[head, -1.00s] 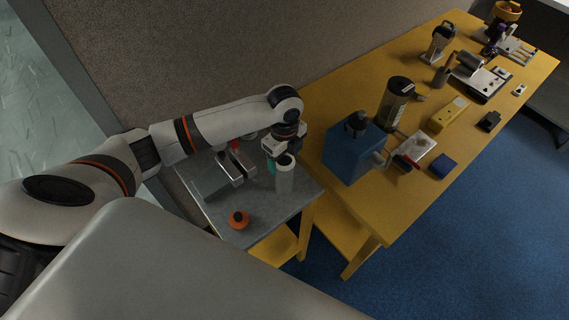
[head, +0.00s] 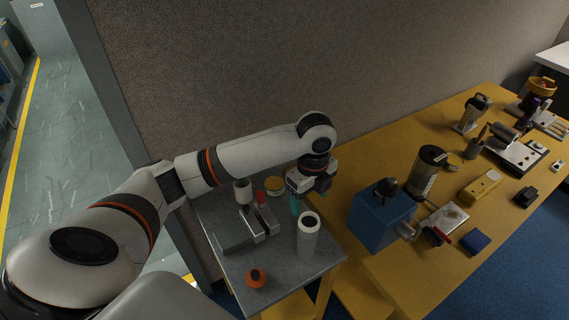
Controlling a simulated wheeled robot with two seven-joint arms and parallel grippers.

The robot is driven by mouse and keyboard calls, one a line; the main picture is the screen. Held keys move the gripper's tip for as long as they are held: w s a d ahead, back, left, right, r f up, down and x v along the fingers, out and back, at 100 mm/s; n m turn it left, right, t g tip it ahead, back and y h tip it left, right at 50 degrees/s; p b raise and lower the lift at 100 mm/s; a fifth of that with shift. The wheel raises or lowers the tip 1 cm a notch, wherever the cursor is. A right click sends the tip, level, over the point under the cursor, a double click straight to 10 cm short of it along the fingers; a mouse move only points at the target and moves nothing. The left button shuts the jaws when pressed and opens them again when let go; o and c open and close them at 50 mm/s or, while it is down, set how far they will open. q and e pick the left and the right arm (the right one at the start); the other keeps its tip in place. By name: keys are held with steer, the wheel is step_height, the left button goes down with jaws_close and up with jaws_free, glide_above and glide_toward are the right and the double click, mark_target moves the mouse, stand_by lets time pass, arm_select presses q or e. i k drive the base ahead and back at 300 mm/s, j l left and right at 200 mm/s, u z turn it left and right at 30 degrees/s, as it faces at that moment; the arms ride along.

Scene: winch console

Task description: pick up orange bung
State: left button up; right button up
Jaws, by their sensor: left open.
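The orange bung (head: 256,278) is a small round orange piece with a dark spot on top. It sits near the front left edge of the small grey side table (head: 284,283) in the head view. My left gripper (head: 311,200) hangs over the back right part of that table, pointing down, well behind and to the right of the bung. It is open, and I see nothing held in it; its fingertips are partly hidden. My right gripper is out of view.
A white cylinder (head: 307,238) stands between gripper and bung. A blue box (head: 379,222) stands on the yellow table (head: 345,180) to the right.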

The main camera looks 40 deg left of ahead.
mark_target(255, 279)
steer(key=u, duration=1.4)
